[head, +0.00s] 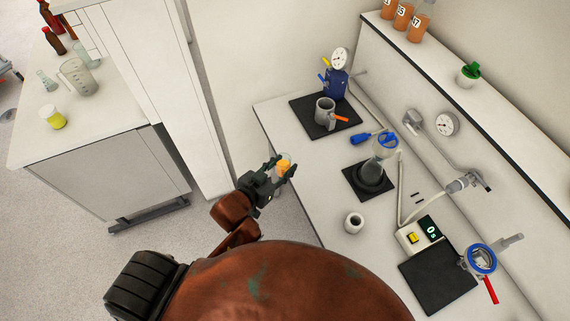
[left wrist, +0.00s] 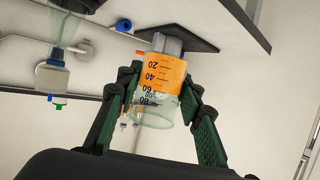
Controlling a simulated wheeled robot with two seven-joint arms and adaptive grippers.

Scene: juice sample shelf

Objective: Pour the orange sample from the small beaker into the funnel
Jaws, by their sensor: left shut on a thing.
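The small beaker (head: 283,161) is clear with dark graduation marks and holds orange liquid. In the left wrist view the beaker (left wrist: 160,95) sits between both fingers, its numbers upside down in the picture and the orange at the 20 end. My left gripper (head: 279,172) is shut on it, at the bench's left edge in the head view. My right gripper is not in view.
A grey mug-like vessel (head: 325,112) and a blue gauge device (head: 337,82) stand on a black mat at the back. A scale (head: 420,235) and a blue ring (head: 481,258) are at right. Bare bench lies between the beaker and funnel.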

